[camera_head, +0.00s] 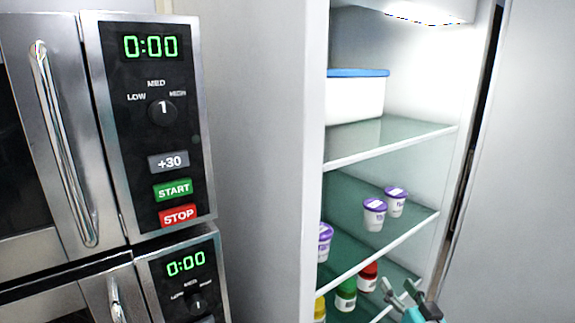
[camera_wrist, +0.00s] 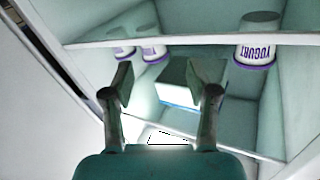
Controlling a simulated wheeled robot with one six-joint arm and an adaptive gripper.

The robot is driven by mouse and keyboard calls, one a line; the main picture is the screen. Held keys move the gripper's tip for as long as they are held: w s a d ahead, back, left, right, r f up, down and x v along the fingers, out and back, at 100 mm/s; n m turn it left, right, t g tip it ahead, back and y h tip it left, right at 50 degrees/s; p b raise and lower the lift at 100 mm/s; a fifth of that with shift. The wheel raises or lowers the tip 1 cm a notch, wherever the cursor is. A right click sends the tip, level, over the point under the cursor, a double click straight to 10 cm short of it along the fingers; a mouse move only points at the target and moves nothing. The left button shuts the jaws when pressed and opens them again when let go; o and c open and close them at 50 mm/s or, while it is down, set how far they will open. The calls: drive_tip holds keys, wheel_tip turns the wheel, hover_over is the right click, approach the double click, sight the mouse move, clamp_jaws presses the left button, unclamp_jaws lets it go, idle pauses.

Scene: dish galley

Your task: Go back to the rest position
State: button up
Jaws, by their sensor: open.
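My gripper (camera_head: 398,287) shows at the bottom right of the head view, in front of the lower part of the open fridge. Its two fingers are apart, and the wrist view shows empty space between them (camera_wrist: 165,82). In the wrist view the fridge inside appears upside down, with a yogurt cup (camera_wrist: 258,42) at the upper right and two more (camera_wrist: 154,50) at the upper left. The white box with a blue lid (camera_wrist: 188,82) shows behind the fingers, partly hidden by them. No object is held.
The fridge's middle shelf (camera_head: 400,225) bears white yogurt cups with purple lids (camera_head: 375,215). Jars with red (camera_head: 367,278), green (camera_head: 346,294) and yellow lids stand below. The blue-lidded box (camera_head: 355,98) is on the upper shelf. Stacked microwaves (camera_head: 160,120) stand left, both reading 0:00.

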drive_tip(key=s+a+f+m+g+h, duration=0.1)
drive_tip(key=s+a+f+h, duration=0.1)
drive_tip(key=s+f, duration=0.85)
drive_tip(key=s+a+f+m+g+h, duration=0.1)
drive_tip(key=s+a+f, duration=0.1)
drive_tip(key=s+f, duration=0.8)
drive_tip(key=s+a+r+n, duration=0.1)
drive_tip(key=s+r, duration=0.2)
drive_tip(key=s, duration=1.1)
drive_tip(key=s+a+r+n, duration=0.2)
drive_tip(key=s+r, duration=0.1)
drive_tip(key=s, duration=1.2)
drive_tip(key=shift+s+g+y, duration=0.3)
drive_tip(key=shift+g, duration=0.1)
